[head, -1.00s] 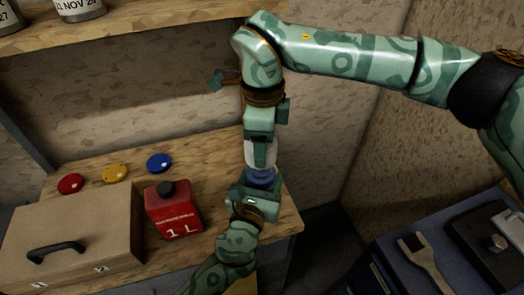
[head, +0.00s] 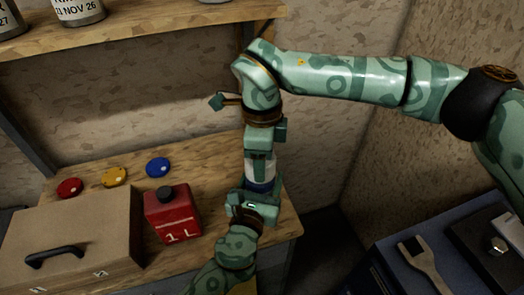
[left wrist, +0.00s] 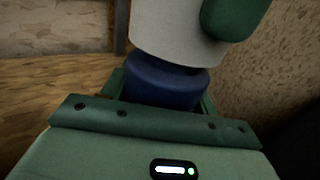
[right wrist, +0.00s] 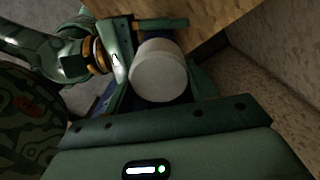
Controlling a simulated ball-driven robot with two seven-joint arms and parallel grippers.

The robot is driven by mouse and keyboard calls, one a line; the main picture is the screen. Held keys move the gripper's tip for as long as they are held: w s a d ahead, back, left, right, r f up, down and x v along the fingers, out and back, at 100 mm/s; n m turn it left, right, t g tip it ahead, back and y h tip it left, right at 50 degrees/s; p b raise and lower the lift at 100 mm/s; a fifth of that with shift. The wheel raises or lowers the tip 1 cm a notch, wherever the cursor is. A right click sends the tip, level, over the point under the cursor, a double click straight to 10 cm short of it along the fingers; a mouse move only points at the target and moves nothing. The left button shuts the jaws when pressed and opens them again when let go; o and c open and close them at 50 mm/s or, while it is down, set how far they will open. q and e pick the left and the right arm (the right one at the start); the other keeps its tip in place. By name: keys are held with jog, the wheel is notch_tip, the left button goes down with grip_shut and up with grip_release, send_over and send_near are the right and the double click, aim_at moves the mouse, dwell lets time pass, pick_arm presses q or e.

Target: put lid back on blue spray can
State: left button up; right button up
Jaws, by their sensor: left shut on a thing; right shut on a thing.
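The blue spray can (head: 261,187) is upright between the fingers of my left gripper (head: 258,197), which is shut on it from below. It also shows in the left wrist view (left wrist: 165,82). My right gripper (head: 262,158) comes from above and is shut on a white cylindrical piece, apparently the lid (head: 259,172). The lid is directly over the can, its lower rim close to or around the can's top; I cannot tell if it is seated. The right wrist view shows the lid's round end (right wrist: 158,76) between the fingers, with dark blue beneath.
A red 1 L container (head: 172,215) and a tan case (head: 70,235) stand left of my grippers on the wooden bench (head: 205,165). Red, yellow and blue discs (head: 158,167) lie behind them. A shelf with cans is above. A wrench (head: 425,265) lies at right.

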jog(key=shift+f, duration=0.65)
dwell(0.5)
jog(key=o, duration=1)
jog(key=shift+o, duration=0.2)
notch_tip(320, 180, up, 12)
pick_arm(q)
jog(key=o, duration=1.4)
jog(key=shift+o, duration=0.2)
pick_arm(e)
jog(key=shift+f, duration=0.1)
